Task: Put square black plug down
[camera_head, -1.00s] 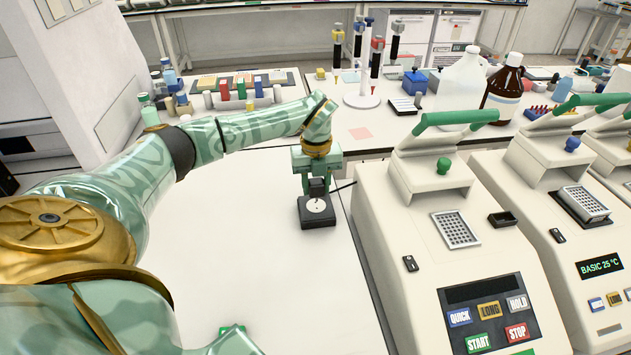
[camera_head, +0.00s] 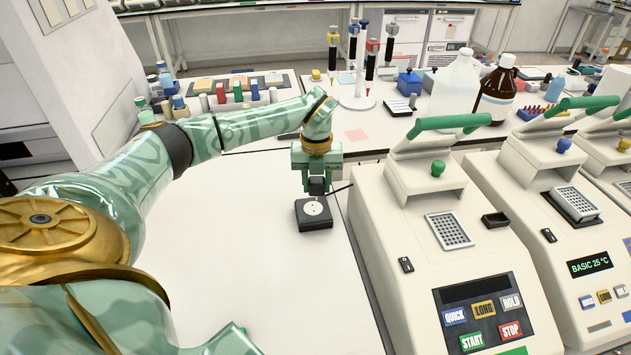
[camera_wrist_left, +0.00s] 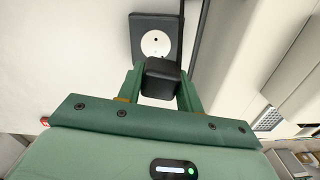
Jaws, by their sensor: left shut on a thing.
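The square black plug (camera_wrist_left: 161,78) sits between the green fingers of my left gripper (camera_wrist_left: 160,92) in the left wrist view. The gripper is shut on it. In the head view my left gripper (camera_head: 316,188) hangs over the white surface, just behind a black box with a round white socket face (camera_head: 313,208). In the left wrist view the black box (camera_wrist_left: 140,22) lies just beyond the plug, and whether the plug touches anything beneath cannot be told.
A thermal cycler (camera_head: 400,205) with a green-handled lid stands close to the right. A dark cord (camera_head: 341,188) lies near the gripper. The white table (camera_head: 230,240) is clear left of and before the box. Bottles and pipettes stand behind.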

